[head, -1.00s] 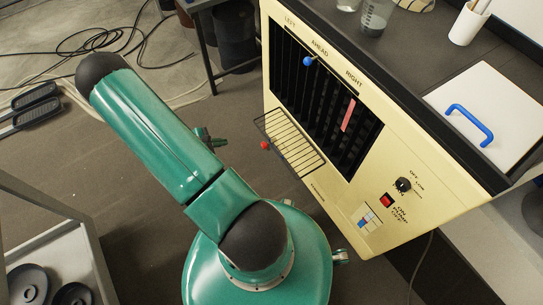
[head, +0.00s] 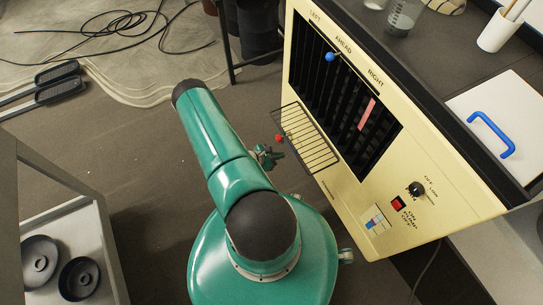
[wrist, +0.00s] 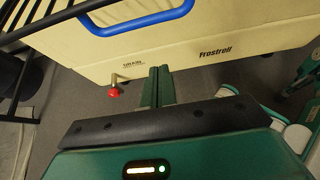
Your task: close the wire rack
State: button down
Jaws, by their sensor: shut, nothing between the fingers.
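The black wire rack (head: 308,140) stands folded out from the front of the cream unit (head: 350,195), below its dark louvred opening. In the head view my gripper (head: 276,157) is small and partly hidden by my arm, just left of and near the rack. In the wrist view my gripper (wrist: 158,88) has its green fingers together and empty, close to the unit's lower face. Black bars (wrist: 40,20) cross the upper left there; I cannot tell for certain that they are the rack.
A red knob (head: 278,137) shows beside the rack. It looks like the red drain tap (wrist: 114,92) in the wrist view. A blue handle (wrist: 130,22) crosses the top there. A grey cart (head: 75,230) with dark discs stands lower left. Cables lie on the floor behind.

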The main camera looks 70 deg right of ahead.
jog(key=s+d+r, duration=0.2)
jog(key=shift+d+r, duration=0.15)
jog(key=shift+r, duration=0.15)
jog(key=shift+r, duration=0.15)
dwell(0.4)
jog(key=shift+r+y, duration=0.3)
jog(key=shift+r, duration=0.05)
